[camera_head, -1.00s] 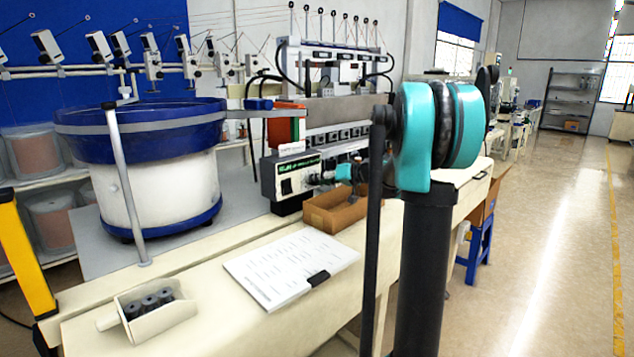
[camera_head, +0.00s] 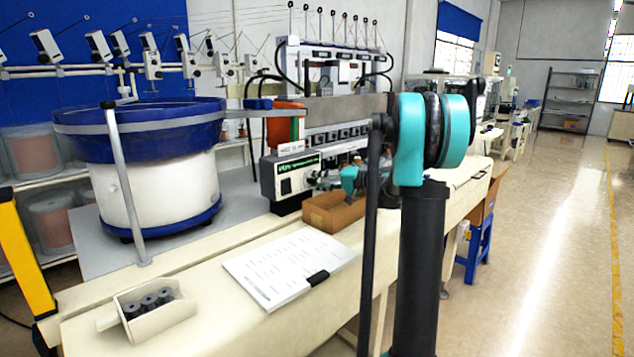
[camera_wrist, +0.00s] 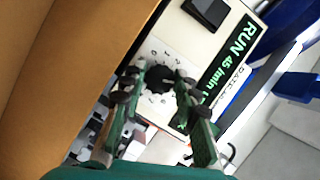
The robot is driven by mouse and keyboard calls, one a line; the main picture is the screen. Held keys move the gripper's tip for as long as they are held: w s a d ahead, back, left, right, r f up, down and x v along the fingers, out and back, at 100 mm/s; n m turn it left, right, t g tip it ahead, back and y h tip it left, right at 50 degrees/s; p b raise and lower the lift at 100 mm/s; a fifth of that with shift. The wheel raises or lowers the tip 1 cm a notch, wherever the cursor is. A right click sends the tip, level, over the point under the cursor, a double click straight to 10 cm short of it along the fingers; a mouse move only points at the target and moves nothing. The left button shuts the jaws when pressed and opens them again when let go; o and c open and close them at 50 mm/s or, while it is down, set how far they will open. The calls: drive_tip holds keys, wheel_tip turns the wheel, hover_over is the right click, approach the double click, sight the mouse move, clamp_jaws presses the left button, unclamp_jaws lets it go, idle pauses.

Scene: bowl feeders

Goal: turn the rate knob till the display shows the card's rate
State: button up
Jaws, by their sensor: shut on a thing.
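The rate knob (camera_wrist: 158,82) is a dark round knob on a white dial plate with marks around it, in the wrist view. My gripper (camera_wrist: 160,76) has one finger on each side of the knob and is shut on it. The lit display (camera_wrist: 228,65) beside it has green letters that seem to read "RUN 45 /min", tilted in this view.
A cardboard box (camera_head: 330,212) sits just in front of the control box and fills the left of the wrist view. A blue bowl feeder (camera_head: 140,132) stands at left. A clipboard sheet (camera_head: 288,268) and a scoop with dark parts (camera_head: 155,305) lie on the bench.

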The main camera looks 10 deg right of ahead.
idle(0.4)
drive_tip(key=o, duration=1.2)
drive_tip(key=shift+c, duration=0.2)
drive_tip(key=v, duration=1.2)
drive_tip(key=shift+f, duration=0.1)
